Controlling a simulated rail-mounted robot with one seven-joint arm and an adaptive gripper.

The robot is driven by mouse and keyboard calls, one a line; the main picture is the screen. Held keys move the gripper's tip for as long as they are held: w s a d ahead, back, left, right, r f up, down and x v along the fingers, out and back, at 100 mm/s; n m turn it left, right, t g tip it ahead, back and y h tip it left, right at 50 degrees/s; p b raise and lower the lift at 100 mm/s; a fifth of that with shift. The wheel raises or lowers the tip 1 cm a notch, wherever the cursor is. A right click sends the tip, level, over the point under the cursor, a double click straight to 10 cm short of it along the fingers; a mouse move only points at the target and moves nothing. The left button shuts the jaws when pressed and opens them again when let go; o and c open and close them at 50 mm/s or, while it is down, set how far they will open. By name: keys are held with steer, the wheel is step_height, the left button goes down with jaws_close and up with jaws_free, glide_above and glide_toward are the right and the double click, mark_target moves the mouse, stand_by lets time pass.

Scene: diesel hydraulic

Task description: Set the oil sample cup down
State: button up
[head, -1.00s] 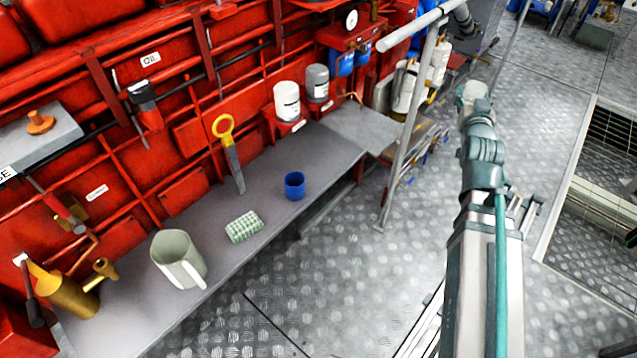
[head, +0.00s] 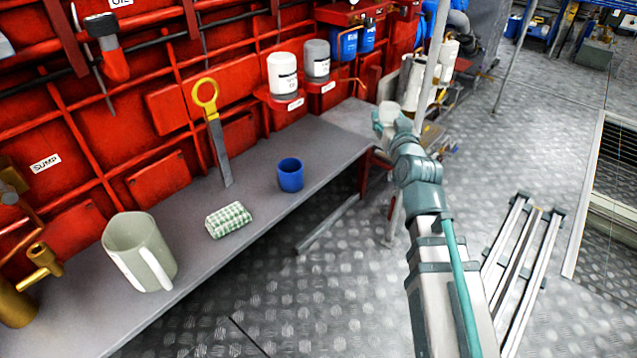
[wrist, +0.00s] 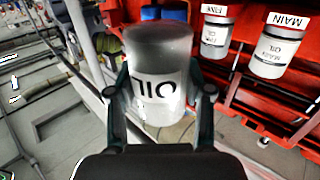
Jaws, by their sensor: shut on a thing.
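The oil sample cup (wrist: 158,88), a frosted clear cup with upside-down dark "OIL" lettering, fills the middle of the wrist view. My gripper (wrist: 160,100) is shut on its sides, one finger at each side. In the head view the pale cup (head: 388,110) is at the end of my arm, in my gripper (head: 385,124). In that picture it overlaps the far right end of the grey bench (head: 258,215). Its height above the bench cannot be told.
A blue cup (head: 290,175), a green checked cloth (head: 228,219), a pale jug (head: 140,250) and a yellow-handled tool (head: 214,130) are along the bench. White (head: 283,74) and grey (head: 316,60) canisters stand behind. A grey pole (head: 428,90) rises near my gripper. The bench's right end looks clear.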

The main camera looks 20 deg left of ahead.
steer(key=a+f, duration=0.4)
steer(key=a, duration=0.2)
steer(key=w+a+f+n+g+y+b, duration=0.1)
steer(key=a+f, duration=0.3)
steer(key=a, duration=0.2)
steer(key=a+f+y+b, duration=0.1)
steer(key=a+f, duration=0.3)
steer(key=a, duration=0.1)
steer(key=shift+w+a+n, duration=0.15)
steer(key=shift+a+n, duration=0.25)
steer(key=shift+a+f, duration=0.45)
steer(key=shift+f, duration=0.05)
steer(key=shift+f+b, duration=1)
steer(key=shift+f, duration=0.5)
steer(key=shift+f, duration=0.15)
steer(key=o, duration=1.3)
steer(key=shift+c, duration=0.2)
